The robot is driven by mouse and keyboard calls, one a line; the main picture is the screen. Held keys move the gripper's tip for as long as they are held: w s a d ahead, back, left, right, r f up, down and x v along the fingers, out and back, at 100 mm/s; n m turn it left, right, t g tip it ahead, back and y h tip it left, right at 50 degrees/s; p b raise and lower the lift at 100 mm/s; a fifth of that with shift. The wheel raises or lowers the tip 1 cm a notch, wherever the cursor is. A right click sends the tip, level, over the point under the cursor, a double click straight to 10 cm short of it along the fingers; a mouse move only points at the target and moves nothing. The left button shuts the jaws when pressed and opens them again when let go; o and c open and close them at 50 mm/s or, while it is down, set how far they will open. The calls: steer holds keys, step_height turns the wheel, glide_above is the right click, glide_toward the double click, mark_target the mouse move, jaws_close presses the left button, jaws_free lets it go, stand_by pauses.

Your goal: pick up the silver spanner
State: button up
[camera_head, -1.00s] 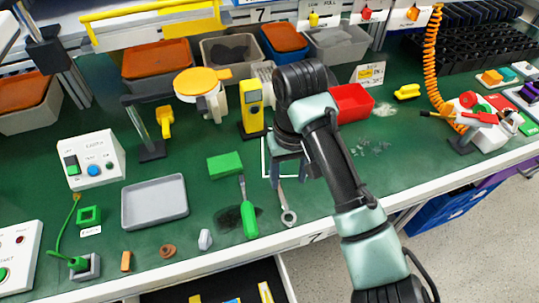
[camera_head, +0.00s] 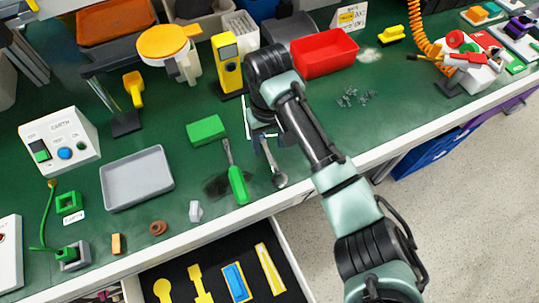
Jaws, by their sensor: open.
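The silver spanner (camera_head: 276,166) lies on the green bench top near its front edge, in the middle of the head camera view. Its ring end points toward the front edge, and its far end is partly hidden by my gripper. My gripper (camera_head: 264,137) is open, pointing down over the spanner's far end. I cannot tell whether the fingers touch the spanner or straddle it. A green-handled screwdriver (camera_head: 237,183) lies just left of the spanner.
A green block (camera_head: 206,130), a grey tray (camera_head: 137,178) and a white switch box (camera_head: 60,142) are to the left. A yellow device (camera_head: 228,63) and a red bin (camera_head: 324,53) stand behind. An open drawer (camera_head: 287,262) with yellow tools is below the front edge.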

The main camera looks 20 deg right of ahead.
mark_target(269, 155)
step_height(269, 155, down, 4)
steer(key=shift+s+r, duration=0.1)
jaws_close()
stand_by(0.5)
